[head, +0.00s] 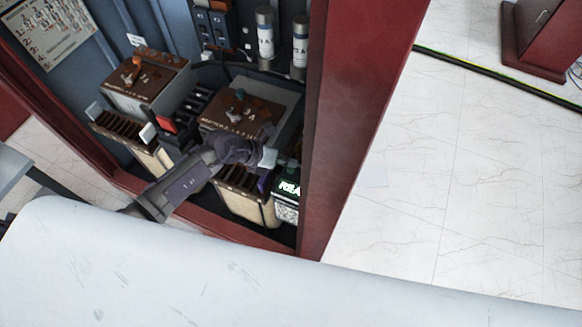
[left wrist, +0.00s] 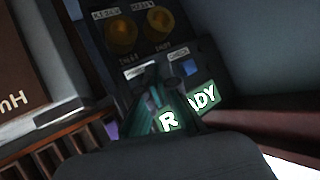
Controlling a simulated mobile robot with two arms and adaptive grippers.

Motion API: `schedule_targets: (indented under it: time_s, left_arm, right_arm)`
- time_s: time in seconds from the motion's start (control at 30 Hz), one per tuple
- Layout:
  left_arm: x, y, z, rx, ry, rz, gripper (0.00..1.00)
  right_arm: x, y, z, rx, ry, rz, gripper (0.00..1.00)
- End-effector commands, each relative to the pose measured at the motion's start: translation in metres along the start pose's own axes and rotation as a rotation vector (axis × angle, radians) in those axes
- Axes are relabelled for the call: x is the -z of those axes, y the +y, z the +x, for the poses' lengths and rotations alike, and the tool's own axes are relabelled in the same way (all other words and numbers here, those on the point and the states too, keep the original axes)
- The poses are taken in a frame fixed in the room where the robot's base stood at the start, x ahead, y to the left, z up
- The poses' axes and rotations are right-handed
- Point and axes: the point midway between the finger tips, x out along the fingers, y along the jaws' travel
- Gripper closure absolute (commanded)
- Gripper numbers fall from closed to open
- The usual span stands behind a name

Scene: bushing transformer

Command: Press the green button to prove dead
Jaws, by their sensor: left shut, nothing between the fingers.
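My left gripper (head: 262,152) reaches into the cabinet from the left, close to a small dark tester (head: 288,190) with a lit "READY" display. The left wrist view shows the closed fingers (left wrist: 160,80) in front of the tester's panel, covering part of the display (left wrist: 203,98). Green light tints the fingers. I cannot make out a green button; the fingers hide part of the panel. I cannot tell whether the fingertips touch it. My right gripper is not in view.
Two brown-topped transformers (head: 147,80) stand in the dark red cabinet, one beside the tester. The cabinet's right post (head: 345,120) rises close to the tester. Grey cylinders (head: 265,33) stand behind. Round yellow fittings (left wrist: 122,36) sit above the panel.

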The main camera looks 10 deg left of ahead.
Motion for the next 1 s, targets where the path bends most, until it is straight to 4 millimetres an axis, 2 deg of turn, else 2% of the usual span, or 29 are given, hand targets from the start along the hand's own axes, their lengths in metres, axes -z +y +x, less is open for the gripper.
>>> schedule_targets:
  time_s: [1.0]
  left_arm:
    - [0.0065,0.0066,0.0089,0.000,0.000,0.000,1.00]
  right_arm:
    - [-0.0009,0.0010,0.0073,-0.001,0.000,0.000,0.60]
